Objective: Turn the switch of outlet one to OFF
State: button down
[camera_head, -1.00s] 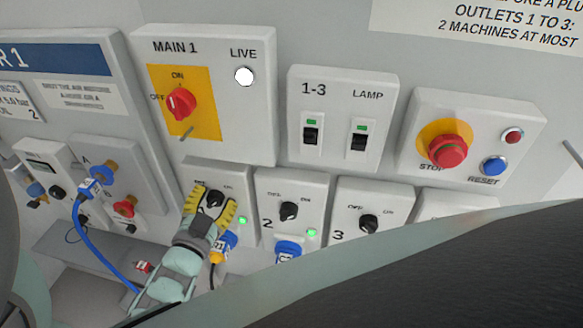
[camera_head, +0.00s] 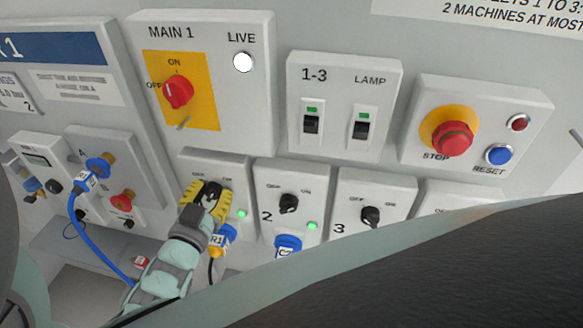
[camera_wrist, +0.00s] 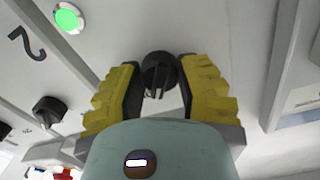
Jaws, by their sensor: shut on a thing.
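The switch of outlet one is a black rotary knob (camera_wrist: 160,72) between my finger pads in the wrist view. In the head view its outlet box (camera_head: 238,171) is below the MAIN 1 box, and my fingers cover most of the knob. My gripper (camera_head: 209,196), with yellow ribbed fingers, is shut on the knob; it also shows in the wrist view (camera_wrist: 160,90). The green lamp (camera_head: 241,213) of outlet one is lit. The knob's exact pointing direction is hard to tell.
Outlet two's knob (camera_head: 289,203) and outlet three's knob (camera_head: 370,216) sit to the right. Above are the red MAIN 1 switch (camera_head: 178,92) and the 1-3 switch (camera_head: 311,124). A red STOP button (camera_head: 453,138) is at right.

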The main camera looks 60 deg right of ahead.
jog(key=n+b, duration=0.2)
jog(key=n, duration=0.2)
jog(key=shift+f+n+b, duration=0.1)
jog(key=shift+n+b, duration=0.2)
jog(key=shift+b, duration=0.1)
jog(key=n+b, duration=0.2)
jog(key=n, duration=0.1)
jog(key=shift+w+n, duration=0.1)
jog(key=shift+n, duration=0.3)
jog(key=n+b, duration=0.1)
jog(key=n, duration=0.2)
jog(key=shift+w+n+b, duration=0.1)
jog(key=shift+n+b, duration=0.8)
jog(key=shift+n, duration=1.1)
jog(key=c, duration=0.6)
grip_release()
jog(key=shift+o, duration=0.2)
